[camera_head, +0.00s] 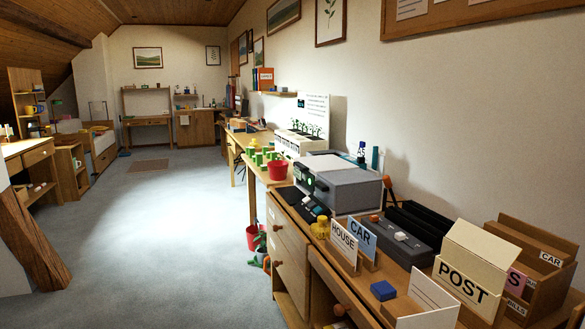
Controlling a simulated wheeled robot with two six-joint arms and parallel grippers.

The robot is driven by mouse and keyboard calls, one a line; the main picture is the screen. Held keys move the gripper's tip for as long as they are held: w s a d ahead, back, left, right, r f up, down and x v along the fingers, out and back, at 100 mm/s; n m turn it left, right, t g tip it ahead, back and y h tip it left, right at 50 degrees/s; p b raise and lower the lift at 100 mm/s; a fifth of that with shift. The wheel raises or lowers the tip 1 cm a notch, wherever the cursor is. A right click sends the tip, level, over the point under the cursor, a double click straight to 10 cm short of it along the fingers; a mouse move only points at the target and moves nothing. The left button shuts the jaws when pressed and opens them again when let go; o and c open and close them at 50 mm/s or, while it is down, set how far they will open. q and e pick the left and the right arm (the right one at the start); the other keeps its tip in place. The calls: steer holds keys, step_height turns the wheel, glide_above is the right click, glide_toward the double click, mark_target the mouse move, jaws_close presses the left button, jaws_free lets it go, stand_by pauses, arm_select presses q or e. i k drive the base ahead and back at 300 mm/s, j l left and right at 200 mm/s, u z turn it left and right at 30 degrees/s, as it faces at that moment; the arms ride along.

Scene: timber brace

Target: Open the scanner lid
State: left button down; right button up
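A grey box-shaped machine (348,188) stands on the wooden desk along the right wall, and it looks like the scanner. Its broad grey top is flat and appears shut. A panel with green marks (305,176) is on its left end. A paler flat surface shows behind the top, and I cannot tell whether it belongs to the machine. A lower dark grey device (398,236) with a pale strip lies nearer on the same desk. Neither of my grippers is in view.
Card holders reading HOUSE (343,240) and CAR (362,238), a blue block (383,290), a POST box (466,272) and a wooden sorter (535,255) crowd the near desk. A red pot (278,170) stands beyond the machine.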

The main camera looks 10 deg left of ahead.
mark_target(328, 163)
steer(key=i+j+z, duration=0.1)
steer(key=i+j, duration=1.45)
steer(key=j, duration=0.2)
steer(key=i+z, duration=0.05)
